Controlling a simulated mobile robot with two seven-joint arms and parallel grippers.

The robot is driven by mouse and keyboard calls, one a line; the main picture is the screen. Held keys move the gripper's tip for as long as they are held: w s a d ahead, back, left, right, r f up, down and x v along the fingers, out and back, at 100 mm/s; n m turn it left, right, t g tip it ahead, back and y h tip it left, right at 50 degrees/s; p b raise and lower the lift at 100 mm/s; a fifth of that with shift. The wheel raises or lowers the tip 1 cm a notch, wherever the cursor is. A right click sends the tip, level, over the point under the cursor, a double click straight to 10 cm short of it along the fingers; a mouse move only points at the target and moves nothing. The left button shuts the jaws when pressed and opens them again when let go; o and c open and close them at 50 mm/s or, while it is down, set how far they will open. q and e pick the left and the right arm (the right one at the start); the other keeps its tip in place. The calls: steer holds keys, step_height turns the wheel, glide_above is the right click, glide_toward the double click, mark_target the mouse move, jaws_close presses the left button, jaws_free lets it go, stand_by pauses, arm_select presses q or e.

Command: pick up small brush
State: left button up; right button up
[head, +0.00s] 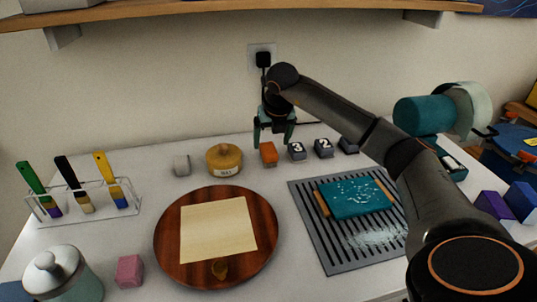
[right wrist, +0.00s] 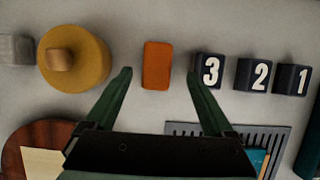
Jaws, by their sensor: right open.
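Three brushes stand tilted, bristles down, in a clear rack (head: 84,204) at the left of the table in the head view. One has a green handle (head: 31,178), one a black handle (head: 67,172) and one a yellow handle (head: 103,166). I cannot tell which is the small brush. My right gripper (head: 273,142) is open and empty, pointing down at the back of the table, far right of the rack. In the right wrist view its fingers (right wrist: 160,74) sit either side of an orange block (right wrist: 157,66) below them. My left gripper is not in view.
A yellow lidded pot (head: 224,160) and a grey cube (head: 181,165) stand between gripper and rack. Numbered dark blocks (head: 297,150) stand right of the orange block. A round wooden board (head: 172,238), pink cube (head: 130,270), lidded jar (head: 62,278) and slotted tray (head: 327,244) lie nearer. A shelf (head: 200,14) overhangs.

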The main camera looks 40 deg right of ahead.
mark_target(269, 149)
steer(key=x, duration=0.5)
steer(key=shift+w+a+f, duration=0.15)
steer(key=shift+a+f, duration=0.05)
steer(key=shift+f, duration=0.15)
steer(key=shift+c, duration=0.2)
jaws_close()
